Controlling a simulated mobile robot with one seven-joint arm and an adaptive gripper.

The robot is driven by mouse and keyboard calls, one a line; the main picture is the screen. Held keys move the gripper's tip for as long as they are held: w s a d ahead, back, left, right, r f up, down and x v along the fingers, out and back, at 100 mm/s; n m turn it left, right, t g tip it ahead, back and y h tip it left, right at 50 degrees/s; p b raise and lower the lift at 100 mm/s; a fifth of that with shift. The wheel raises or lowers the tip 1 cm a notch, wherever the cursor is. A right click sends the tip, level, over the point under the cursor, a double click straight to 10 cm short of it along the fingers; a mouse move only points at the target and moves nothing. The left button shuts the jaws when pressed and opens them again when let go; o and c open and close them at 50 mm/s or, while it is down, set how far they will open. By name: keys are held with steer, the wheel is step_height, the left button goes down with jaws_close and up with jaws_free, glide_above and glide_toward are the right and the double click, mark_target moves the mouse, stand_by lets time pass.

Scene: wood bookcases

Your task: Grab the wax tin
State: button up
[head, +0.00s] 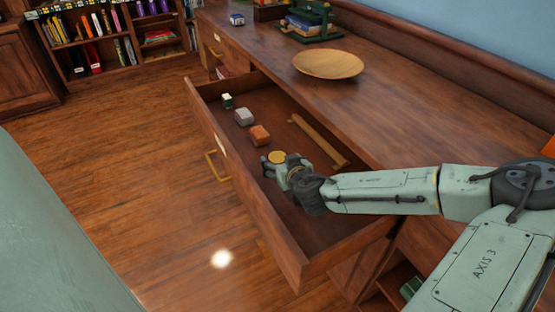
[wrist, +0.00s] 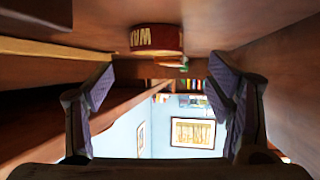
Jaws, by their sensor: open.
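The wax tin (head: 277,156) is a round tin with a yellow top, lying in the open drawer (head: 284,249). In the wrist view the tin (wrist: 155,38) shows its dark red side with upside-down pale lettering, near the top of the picture. My gripper (head: 275,167) is low inside the drawer, close to the tin on its near side. In the wrist view my gripper (wrist: 163,93) is open, with its two fingers wide apart and nothing between them. The tin appears ahead of the fingers. In the head view my wrist hides part of the drawer floor.
An orange-brown block (head: 260,136), a grey box (head: 244,117) and a small green-and-white box (head: 227,101) lie farther along the drawer. A wooden bar (head: 320,140) lies to the right. A wooden plate (head: 328,64) sits on the cabinet top. The floor left of the drawer is clear.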

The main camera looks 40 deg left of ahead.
mark_target(277, 156)
steer(key=x, duration=0.5)
steer(key=shift+w+d+f+p, duration=0.1)
steer(key=shift+d+f+p, duration=0.1)
steer(key=shift+p, duration=0.2)
steer(key=shift+c, duration=0.3)
steer(key=shift+r, duration=0.1)
steer(key=c, duration=1.3)
